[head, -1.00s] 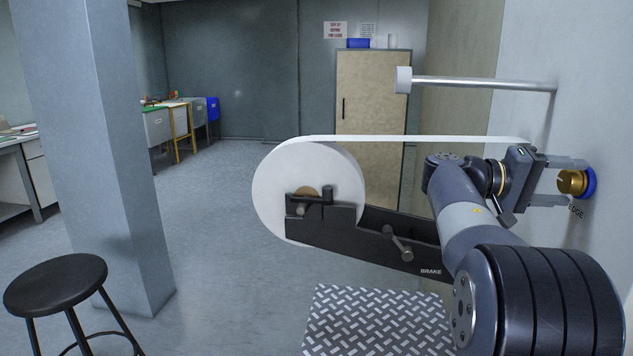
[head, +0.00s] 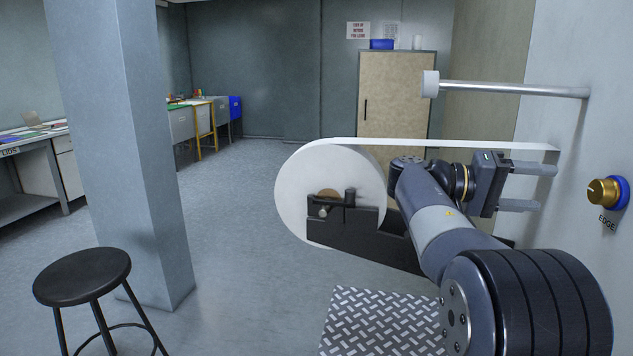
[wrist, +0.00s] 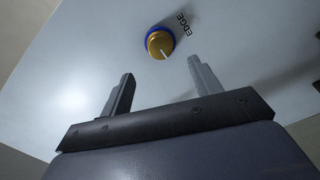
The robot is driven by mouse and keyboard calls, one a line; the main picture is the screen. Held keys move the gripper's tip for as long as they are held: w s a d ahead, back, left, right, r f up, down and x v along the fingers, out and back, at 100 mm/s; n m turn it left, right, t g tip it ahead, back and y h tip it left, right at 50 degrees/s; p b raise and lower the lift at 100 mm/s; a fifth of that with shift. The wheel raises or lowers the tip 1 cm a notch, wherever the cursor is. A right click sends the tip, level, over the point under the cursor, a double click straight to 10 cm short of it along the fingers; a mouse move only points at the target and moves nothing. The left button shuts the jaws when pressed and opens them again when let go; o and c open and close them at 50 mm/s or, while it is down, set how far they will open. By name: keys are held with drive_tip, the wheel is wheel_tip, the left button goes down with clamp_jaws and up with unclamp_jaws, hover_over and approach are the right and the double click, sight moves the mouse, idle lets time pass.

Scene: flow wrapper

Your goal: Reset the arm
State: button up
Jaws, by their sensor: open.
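My gripper (head: 548,187) is in the head view at the right, pointing right towards the wall panel. Its two fingers are apart with nothing between them. A brass knob (head: 602,192) with a blue ring, marked EDGE, sits on the panel to the right of the fingertips, with a gap between. In the wrist view the knob (wrist: 160,43) shows ahead, beyond the fingertips and between their lines. The two open fingers (wrist: 160,85) also show there, empty. My arm reaches up from the lower right of the head view.
A white film roll (head: 325,193) on a dark bracket stands left of my arm, its web (head: 450,144) running right above my gripper. A metal bar (head: 510,88) juts from the panel higher up. A black stool (head: 82,277) and a grey pillar (head: 120,150) stand left.

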sight(596, 188)
drive_tip(key=x, duration=1)
drive_tip(key=shift+s+d+r, duration=0.15)
drive_tip(key=shift+s+r, duration=0.1)
drive_tip(key=shift+r+n+p, duration=0.1)
drive_tip(key=shift+n+p, duration=0.85)
drive_tip(key=shift+n, duration=0.25)
drive_tip(key=n+p, duration=0.5)
drive_tip(key=n, duration=0.1)
drive_tip(key=shift+w+r, duration=0.1)
drive_tip(key=n+p, duration=0.3)
drive_tip(key=n, duration=0.1)
drive_tip(key=n+p, duration=0.2)
drive_tip(key=n, duration=0.3)
drive_tip(key=shift+w+p, duration=0.1)
drive_tip(key=shift+p, duration=0.2)
drive_tip(key=shift+w+a+n, duration=0.15)
drive_tip(key=shift+a+n, duration=0.15)
drive_tip(key=shift+a, duration=0.05)
drive_tip(key=shift+v, duration=2.05)
drive_tip(key=shift+f, duration=0.25)
